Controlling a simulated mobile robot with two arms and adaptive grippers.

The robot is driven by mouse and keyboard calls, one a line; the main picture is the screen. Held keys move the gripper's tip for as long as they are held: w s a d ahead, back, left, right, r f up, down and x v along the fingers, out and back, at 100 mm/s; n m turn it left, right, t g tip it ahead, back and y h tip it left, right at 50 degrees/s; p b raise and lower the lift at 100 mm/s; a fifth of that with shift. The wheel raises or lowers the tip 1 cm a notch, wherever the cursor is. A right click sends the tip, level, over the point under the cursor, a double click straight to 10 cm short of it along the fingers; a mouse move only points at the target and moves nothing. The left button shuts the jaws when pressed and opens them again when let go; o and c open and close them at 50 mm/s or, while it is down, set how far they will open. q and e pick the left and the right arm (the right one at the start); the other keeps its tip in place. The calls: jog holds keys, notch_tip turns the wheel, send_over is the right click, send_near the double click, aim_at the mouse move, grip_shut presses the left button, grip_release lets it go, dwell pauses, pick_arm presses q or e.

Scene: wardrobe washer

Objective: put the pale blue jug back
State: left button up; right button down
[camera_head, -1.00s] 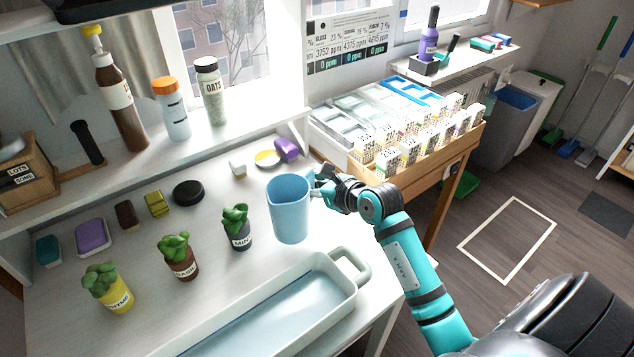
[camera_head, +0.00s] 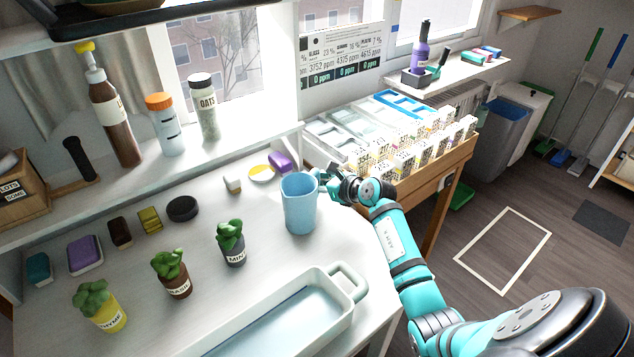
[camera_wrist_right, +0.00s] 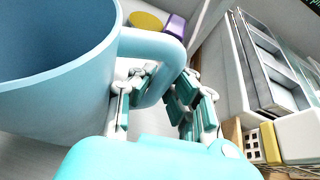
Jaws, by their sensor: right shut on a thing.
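The pale blue jug (camera_head: 300,207) is upright at the right part of the white counter (camera_head: 345,235). Its handle points right, toward my right gripper (camera_head: 334,181). In the right wrist view the jug (camera_wrist_right: 50,95) fills the left side, and my right gripper (camera_wrist_right: 160,100) is shut on its handle. I cannot tell whether the jug's base touches the counter. My left gripper is not in view.
A white tray (camera_head: 345,325) lies in front of the jug. A purple block (camera_head: 279,162) and a yellow round thing (camera_head: 261,173) lie behind the jug. Small cartons (camera_head: 420,150) stand on the right.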

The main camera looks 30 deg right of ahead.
jog(key=shift+f, duration=0.1)
jog(key=c, duration=1.4)
grip_release()
jog(key=shift+r, duration=0.25)
jog(key=shift+s+d, duration=0.1)
jog(key=shift+s, duration=0.25)
jog(key=v, duration=1.1)
jog(key=shift+s+r, duration=0.1)
jog(key=shift+s, duration=0.1)
